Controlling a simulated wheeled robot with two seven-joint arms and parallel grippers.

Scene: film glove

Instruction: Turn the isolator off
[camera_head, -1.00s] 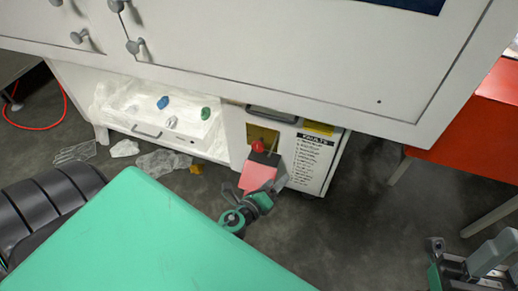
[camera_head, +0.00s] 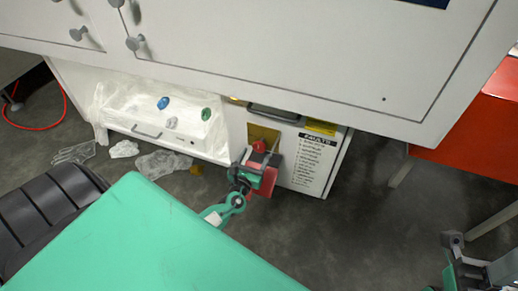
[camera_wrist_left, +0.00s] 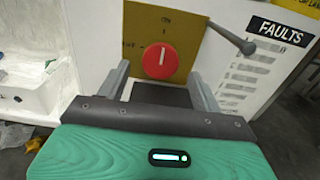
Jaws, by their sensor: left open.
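The isolator is a round red knob (camera_wrist_left: 160,62) on a yellow plate (camera_wrist_left: 187,22). A short white mark on the knob stands about upright, toward small lettering at the plate's top that seems to read ON; the lettering at the left is too blurred to read surely. In the head view the knob (camera_head: 259,147) shows just above my left gripper (camera_head: 262,162). In the left wrist view my left gripper (camera_wrist_left: 161,76) is open, one finger on each side of the knob's lower part. I cannot tell whether they touch it. Part of my right arm shows at the lower right.
A grey lever (camera_wrist_left: 231,34) sticks out right of the knob. A FAULTS list (camera_head: 312,160) is on the panel's right. The white cabinet (camera_head: 300,60) overhangs above; crumpled film (camera_head: 163,161) lies on the floor.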

